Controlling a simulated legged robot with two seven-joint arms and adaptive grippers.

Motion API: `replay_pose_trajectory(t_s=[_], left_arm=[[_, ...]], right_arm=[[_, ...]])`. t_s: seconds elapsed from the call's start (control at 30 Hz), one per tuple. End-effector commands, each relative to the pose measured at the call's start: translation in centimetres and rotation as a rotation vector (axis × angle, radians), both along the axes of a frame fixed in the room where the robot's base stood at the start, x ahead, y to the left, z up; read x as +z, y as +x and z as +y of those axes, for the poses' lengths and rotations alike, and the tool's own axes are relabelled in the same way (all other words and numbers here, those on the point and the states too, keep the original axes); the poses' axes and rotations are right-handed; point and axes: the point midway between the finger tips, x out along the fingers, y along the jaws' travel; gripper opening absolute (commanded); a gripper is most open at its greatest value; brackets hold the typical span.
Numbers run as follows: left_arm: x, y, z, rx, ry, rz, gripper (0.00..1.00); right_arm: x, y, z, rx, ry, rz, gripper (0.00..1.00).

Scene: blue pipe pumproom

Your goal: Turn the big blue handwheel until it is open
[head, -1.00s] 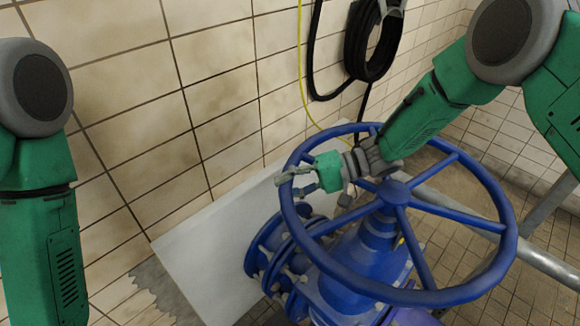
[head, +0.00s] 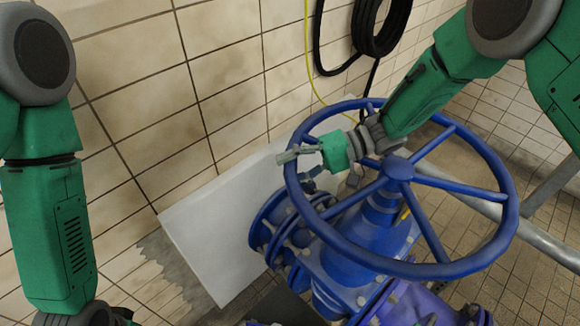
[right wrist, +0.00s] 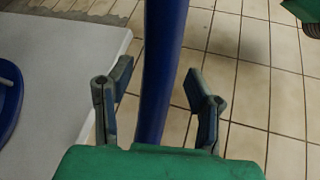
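The big blue handwheel (head: 509,235) sits on a blue valve in the head view, its spokes meeting at a hub (head: 398,168). My right gripper (head: 283,156) reaches over the wheel from the right, at the rim's left side. In the right wrist view, the gripper (right wrist: 155,88) has its two fingers spread, with the blue rim (right wrist: 163,60) running between them. Gaps show on both sides of the rim, so the fingers are around it without closing on it. My left arm hangs at the left edge; its gripper is out of view.
A pale slab (head: 215,235) stands by the tiled wall behind the valve body (head: 350,255). A black hose (head: 380,30) and a yellow cable (head: 307,60) hang on the wall. A grey pipe (head: 535,235) runs behind the wheel at right.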

Motion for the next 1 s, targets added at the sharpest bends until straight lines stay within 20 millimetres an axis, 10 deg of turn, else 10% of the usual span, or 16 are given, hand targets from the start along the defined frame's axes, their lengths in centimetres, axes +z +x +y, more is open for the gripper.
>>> replay_pose_trajectory(t_s=[0.27, 1.0], left_arm=[[0.1, -0.1, -0.1, 0.0, 0.001, -0.001, 0.31], [0.0, -0.1, 0.0, 0.0, 0.0, -0.002, 0.31]], right_arm=[[0.0, 0.2, -0.5, -0.002, -0.002, 0.0, 0.46], [3.5, 1.9, -11.1, -0.001, -0.003, 0.0, 0.46]])
